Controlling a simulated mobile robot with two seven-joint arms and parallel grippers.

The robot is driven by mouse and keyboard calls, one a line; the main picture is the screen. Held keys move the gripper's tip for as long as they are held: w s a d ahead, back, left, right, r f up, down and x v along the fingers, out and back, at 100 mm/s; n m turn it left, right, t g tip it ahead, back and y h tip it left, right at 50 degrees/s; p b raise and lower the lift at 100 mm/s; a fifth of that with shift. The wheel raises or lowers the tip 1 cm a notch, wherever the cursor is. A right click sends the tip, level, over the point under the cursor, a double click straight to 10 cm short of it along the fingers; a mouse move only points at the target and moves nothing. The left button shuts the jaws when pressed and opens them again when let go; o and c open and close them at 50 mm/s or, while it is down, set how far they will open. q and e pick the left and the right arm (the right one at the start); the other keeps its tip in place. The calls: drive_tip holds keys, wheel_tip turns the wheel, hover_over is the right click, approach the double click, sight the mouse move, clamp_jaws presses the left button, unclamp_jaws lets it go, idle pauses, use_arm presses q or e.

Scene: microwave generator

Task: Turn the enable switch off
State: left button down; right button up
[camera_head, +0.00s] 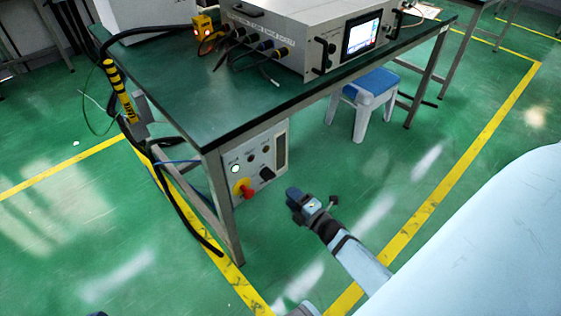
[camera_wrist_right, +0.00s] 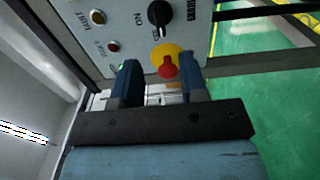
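The enable switch appears to be the black rotary knob (camera_head: 267,174) on the light grey control panel (camera_head: 281,150) under the green table. In the right wrist view this black knob (camera_wrist_right: 160,12) is at the top edge, with "ON" lettering beside it. A red emergency button (camera_wrist_right: 167,67) on a yellow base sits below it. My right gripper (camera_head: 296,203) is in front of the panel, to the right of the button. In its wrist view the gripper's fingers (camera_wrist_right: 160,75) are spread and empty, with the red button appearing between them.
The green table (camera_head: 190,95) carries a grey generator (camera_head: 310,35) with a screen. A blue-topped stool (camera_head: 372,85) stands under its right side. Table leg (camera_head: 222,205) and black cables (camera_head: 175,195) are left of the panel. The floor to the right is clear.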

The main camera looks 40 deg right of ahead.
use_arm(q)
drive_tip(key=shift+s+a+f+y, duration=0.2)
drive_tip(key=shift+f+y, duration=0.1)
drive_tip(key=shift+f, duration=0.35)
use_arm(e)
drive_tip(key=shift+s+d, duration=0.15)
drive_tip(key=shift+s, duration=1.55)
use_arm(q)
drive_tip(key=shift+r, duration=0.15)
